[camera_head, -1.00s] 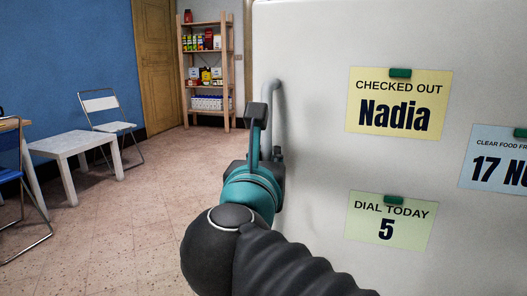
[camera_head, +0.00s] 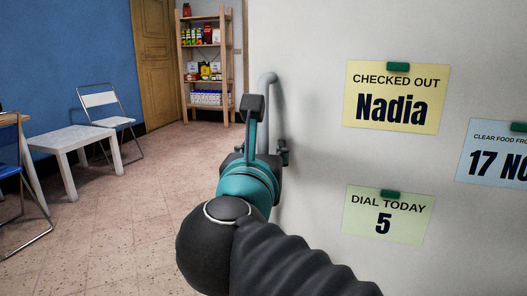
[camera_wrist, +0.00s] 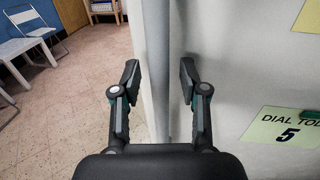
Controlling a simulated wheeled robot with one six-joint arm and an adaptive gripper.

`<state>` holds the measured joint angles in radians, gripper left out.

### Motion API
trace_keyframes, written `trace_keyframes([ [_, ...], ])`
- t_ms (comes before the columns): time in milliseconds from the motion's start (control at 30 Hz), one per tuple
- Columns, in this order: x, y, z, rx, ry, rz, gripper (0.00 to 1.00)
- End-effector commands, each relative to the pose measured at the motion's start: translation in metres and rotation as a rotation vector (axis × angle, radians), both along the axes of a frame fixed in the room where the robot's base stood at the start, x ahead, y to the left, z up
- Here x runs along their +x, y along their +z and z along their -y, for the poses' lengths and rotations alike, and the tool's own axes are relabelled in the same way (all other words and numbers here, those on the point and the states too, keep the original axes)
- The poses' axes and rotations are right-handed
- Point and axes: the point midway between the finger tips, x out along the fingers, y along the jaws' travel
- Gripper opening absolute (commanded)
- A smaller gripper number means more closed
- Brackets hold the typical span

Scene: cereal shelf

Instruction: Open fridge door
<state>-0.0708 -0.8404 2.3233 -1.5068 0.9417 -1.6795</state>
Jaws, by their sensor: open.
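The white fridge door (camera_head: 310,130) fills the right of the head view, with its left edge running down beside my gripper. A grey vertical bar handle (camera_head: 268,85) stands at that edge, partly hidden behind my gripper (camera_head: 268,128). In the wrist view the handle (camera_wrist: 173,70) runs down between the two open fingers of my gripper (camera_wrist: 160,75). The fingers are apart from each other, one on each side of the handle. Neither finger visibly presses on it. The door looks shut.
Paper notes hang on the door under green magnets, including a yellow note (camera_head: 396,100) and a green note (camera_head: 387,217). A wooden shelf (camera_head: 233,70) with boxes stands at the back. A white table (camera_head: 72,138) and folding chair (camera_head: 105,105) are left. Tiled floor between is clear.

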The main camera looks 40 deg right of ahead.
Motion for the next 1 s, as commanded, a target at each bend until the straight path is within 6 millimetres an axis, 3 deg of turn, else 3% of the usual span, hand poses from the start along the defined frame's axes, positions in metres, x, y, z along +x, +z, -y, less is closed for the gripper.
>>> trace_keyframes([
  [600, 0.0, 0.09, 0.0, 0.001, 0.0, 0.002, 0.43],
  [1000, 0.0, 0.098, 0.0, 0.0, 0.0, 0.0, 0.43],
])
